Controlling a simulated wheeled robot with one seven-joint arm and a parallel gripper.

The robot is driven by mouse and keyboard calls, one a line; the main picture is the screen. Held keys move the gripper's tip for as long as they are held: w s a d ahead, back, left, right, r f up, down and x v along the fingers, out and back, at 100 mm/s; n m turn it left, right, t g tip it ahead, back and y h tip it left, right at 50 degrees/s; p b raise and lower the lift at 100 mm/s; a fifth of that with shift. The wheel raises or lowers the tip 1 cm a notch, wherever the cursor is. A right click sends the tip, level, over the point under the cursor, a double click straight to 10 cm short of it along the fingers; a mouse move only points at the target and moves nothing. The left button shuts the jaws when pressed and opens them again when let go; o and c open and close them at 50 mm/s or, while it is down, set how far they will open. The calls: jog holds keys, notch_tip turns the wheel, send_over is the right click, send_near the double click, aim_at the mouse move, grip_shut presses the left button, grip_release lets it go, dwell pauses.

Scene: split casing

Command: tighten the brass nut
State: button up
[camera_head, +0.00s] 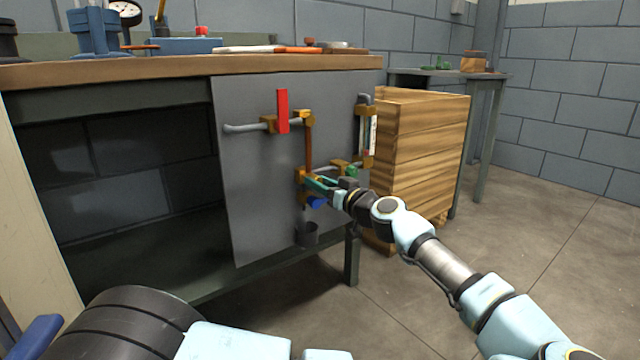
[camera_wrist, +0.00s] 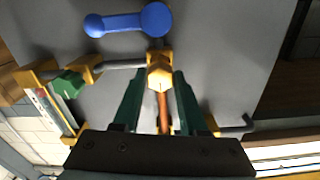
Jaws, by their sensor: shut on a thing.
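The brass nut (camera_wrist: 160,76) sits at the end of a copper pipe (camera_wrist: 163,112) in the wrist view, between the two green fingers of my gripper (camera_wrist: 160,80). The fingers stand on either side of it and are shut on it. In the head view my gripper (camera_head: 312,182) reaches the brass fitting at the lower end of the copper pipe (camera_head: 308,145), on the grey panel (camera_head: 255,190). My fingers hide most of the nut there.
A blue lever (camera_wrist: 130,22) is close beyond the nut, and a green knob (camera_wrist: 68,84) and sight glass (camera_wrist: 52,110) are to the left. A red lever (camera_head: 282,110) is above and a dark cup (camera_head: 307,236) below. A wooden crate (camera_head: 425,150) stands right of the panel.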

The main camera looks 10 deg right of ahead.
grip_shut()
